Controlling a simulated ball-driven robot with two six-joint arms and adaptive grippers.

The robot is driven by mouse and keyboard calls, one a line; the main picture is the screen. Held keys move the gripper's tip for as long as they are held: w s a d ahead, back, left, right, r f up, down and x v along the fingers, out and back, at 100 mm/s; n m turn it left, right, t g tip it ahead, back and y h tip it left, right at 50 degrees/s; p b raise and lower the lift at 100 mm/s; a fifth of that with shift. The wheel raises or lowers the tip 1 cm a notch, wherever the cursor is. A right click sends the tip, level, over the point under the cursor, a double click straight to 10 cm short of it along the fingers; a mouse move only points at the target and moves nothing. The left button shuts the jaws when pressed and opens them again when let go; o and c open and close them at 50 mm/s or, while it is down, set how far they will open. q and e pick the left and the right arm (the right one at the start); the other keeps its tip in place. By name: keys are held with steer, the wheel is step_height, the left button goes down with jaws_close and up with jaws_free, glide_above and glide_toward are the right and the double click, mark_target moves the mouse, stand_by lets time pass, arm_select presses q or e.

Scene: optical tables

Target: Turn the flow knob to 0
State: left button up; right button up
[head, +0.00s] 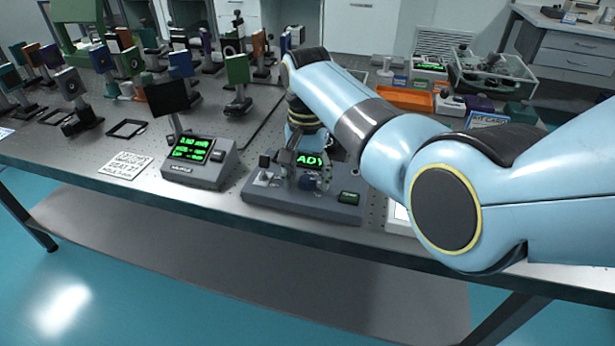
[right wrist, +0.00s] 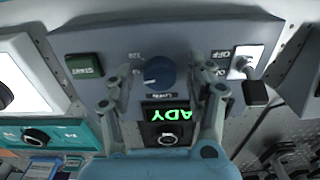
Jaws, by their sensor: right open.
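The grey control box (head: 275,190) sits near the front edge of the optical table. Its round dark blue knob (right wrist: 160,73), the likely flow knob, has a light pointer mark and small scale print, including "120". The knob also shows in the head view (head: 308,183). My right gripper (right wrist: 166,63) is open above the box, one finger on each side of the knob, with gaps visible on both sides. I cannot tell its height above the panel. In the head view the right gripper (head: 299,168) partly hides the box. My left gripper is not in view.
The box also has a green START button (right wrist: 85,66), a toggle switch (right wrist: 244,64) and a green display (right wrist: 167,114) reading "ADY". A grey meter (head: 200,160) stands to its left. Optics mounts crowd the left; an orange tray (head: 405,98) lies behind my arm.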

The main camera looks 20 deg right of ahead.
steer(key=shift+f, duration=0.1)
jaws_close()
steer(key=shift+r+n+p, duration=0.2)
steer(key=shift+n+p, duration=1.05)
steer(key=shift+n, duration=0.15)
steer(key=n+p, duration=0.2)
steer(key=n, duration=0.1)
steer(key=shift+n, duration=0.3)
steer(key=n+p, duration=0.1)
steer(key=n, duration=0.3)
steer(key=shift+f+p, duration=0.1)
steer(key=shift+p, duration=0.2)
steer(key=n+p, duration=0.1)
steer(key=n, duration=0.4)
steer(key=shift+n, duration=0.4)
jaws_free()
steer(key=shift+f, duration=0.1)
